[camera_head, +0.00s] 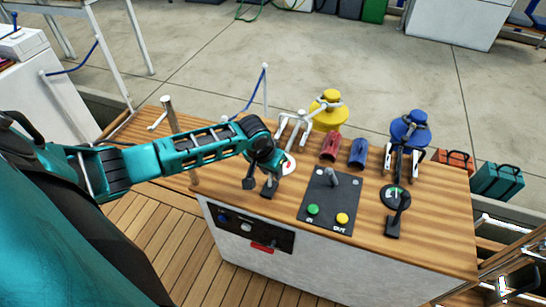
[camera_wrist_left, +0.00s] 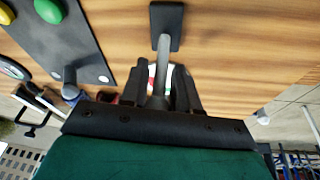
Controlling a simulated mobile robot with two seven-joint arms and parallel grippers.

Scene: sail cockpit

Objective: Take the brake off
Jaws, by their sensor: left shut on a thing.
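My left gripper (camera_head: 262,184) reaches in from the left, over the left end of the wooden console top. In the left wrist view my left gripper (camera_wrist_left: 160,95) is shut on the grey rod (camera_wrist_left: 161,62) of a lever. The lever ends in a black rectangular pad (camera_wrist_left: 166,22) beyond the fingertips. A round dial (camera_head: 288,164) with red and green marks lies beside my gripper and is partly hidden. A similar lever with a black pad (camera_head: 393,227) and dial (camera_head: 394,196) stands at the right. No brake label is readable. My right gripper is not in view.
A dark panel (camera_head: 322,190) holds a green IN button (camera_head: 313,209), a yellow OUT button (camera_head: 342,218) and a short grey lever (camera_head: 331,177). Behind stand yellow (camera_head: 327,118) and blue (camera_head: 409,130) drums and red (camera_head: 330,146) and blue (camera_head: 358,152) cylinders.

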